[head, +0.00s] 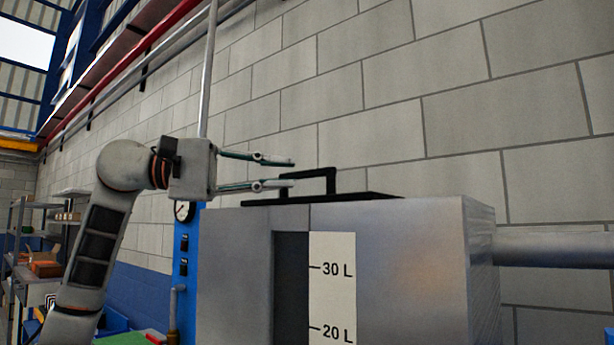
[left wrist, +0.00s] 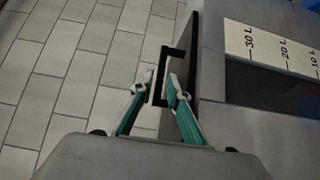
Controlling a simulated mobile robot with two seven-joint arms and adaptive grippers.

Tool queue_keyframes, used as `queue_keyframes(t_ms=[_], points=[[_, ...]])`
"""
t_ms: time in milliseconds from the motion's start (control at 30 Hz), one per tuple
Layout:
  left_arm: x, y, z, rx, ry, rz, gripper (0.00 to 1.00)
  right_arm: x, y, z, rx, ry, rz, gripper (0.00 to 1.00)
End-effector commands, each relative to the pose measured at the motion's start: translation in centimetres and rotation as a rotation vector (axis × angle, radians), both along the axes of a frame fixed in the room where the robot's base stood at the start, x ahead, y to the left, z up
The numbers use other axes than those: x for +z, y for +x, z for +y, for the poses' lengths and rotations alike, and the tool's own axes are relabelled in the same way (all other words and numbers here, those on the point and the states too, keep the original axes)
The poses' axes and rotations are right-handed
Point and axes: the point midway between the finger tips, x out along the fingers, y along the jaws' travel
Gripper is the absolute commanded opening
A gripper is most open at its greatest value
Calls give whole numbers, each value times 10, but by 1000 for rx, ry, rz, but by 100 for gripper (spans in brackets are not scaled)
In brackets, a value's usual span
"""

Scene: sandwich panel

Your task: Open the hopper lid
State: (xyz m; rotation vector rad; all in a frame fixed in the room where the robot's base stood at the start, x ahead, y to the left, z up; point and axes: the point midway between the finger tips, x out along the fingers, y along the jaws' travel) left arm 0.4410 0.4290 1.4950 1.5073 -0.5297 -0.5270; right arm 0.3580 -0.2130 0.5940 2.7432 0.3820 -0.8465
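The hopper lid (head: 365,196) is a thin dark plate lying flat on top of the grey metal hopper (head: 415,250). It also shows in the left wrist view (left wrist: 191,62). A black bracket handle (head: 331,180) stands up from the lid and shows in the left wrist view too (left wrist: 166,50). My left gripper (head: 292,173) is open at the handle's left end. One finger is above the bar and the other is lower, overlapping the handle in the picture. In the left wrist view the fingertips (left wrist: 160,78) lie on either side of the bar; contact cannot be told. My right gripper is not in view.
A white level scale (head: 333,285) marks the hopper front. A blue panel with a gauge (head: 183,212) stands left of it. A grey pipe (head: 555,249) leaves its right side. A block wall (head: 390,110) rises behind. The space above the lid looks clear.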

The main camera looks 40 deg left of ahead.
Motion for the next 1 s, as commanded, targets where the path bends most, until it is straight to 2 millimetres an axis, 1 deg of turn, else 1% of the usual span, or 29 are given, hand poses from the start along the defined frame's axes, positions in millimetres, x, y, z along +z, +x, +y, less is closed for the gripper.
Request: queue_keyframes(t_ms=[33, 200, 333, 667, 700, 733, 767, 1000], points=[[0, 7, -6, -4, 1, -1, 16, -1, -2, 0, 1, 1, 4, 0], [0, 26, -21, -2, -1, 1, 16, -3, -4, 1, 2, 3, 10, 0], [0, 34, -27, 0, 0, 0, 16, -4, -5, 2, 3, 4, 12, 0], [-1, 38, -30, 0, -1, 2, 16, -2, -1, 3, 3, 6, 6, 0], [-1, 38, -30, 0, -1, 2, 11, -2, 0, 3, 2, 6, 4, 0], [-1, 38, -30, 0, -1, 2, 3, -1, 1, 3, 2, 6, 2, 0], [-1, 38, -29, 0, -1, 2, 0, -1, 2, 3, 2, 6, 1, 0], [0, 37, -29, 0, 0, 3, 0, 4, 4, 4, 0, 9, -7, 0]])
